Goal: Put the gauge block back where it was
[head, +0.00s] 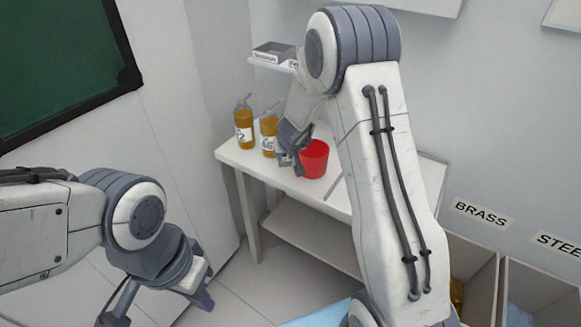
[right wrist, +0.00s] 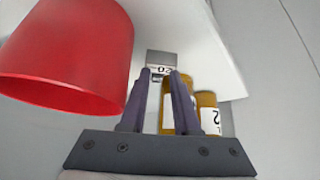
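A small grey block with a white label reading like "02" (right wrist: 160,62) shows at my right fingertips in the right wrist view. It may be the gauge block. My right gripper (right wrist: 160,72) has its fingers apart around or just in front of it; I cannot tell whether they grip it. In the head view, my right gripper (head: 290,155) is low over the white table (head: 232,158), just left of the red cup (head: 314,160). No block can be made out there. My left gripper (head: 158,306) hangs at the lower left, its fingers spread and apparently empty.
Two amber labelled bottles (head: 244,128) (head: 269,135) stand left of my right gripper. The red cup (right wrist: 70,55) fills the wrist view's upper left. A grey tray (head: 272,52) sits on a small wall shelf (head: 262,66). Bins labelled BRASS (head: 482,212) and STEE (head: 560,242) are at right.

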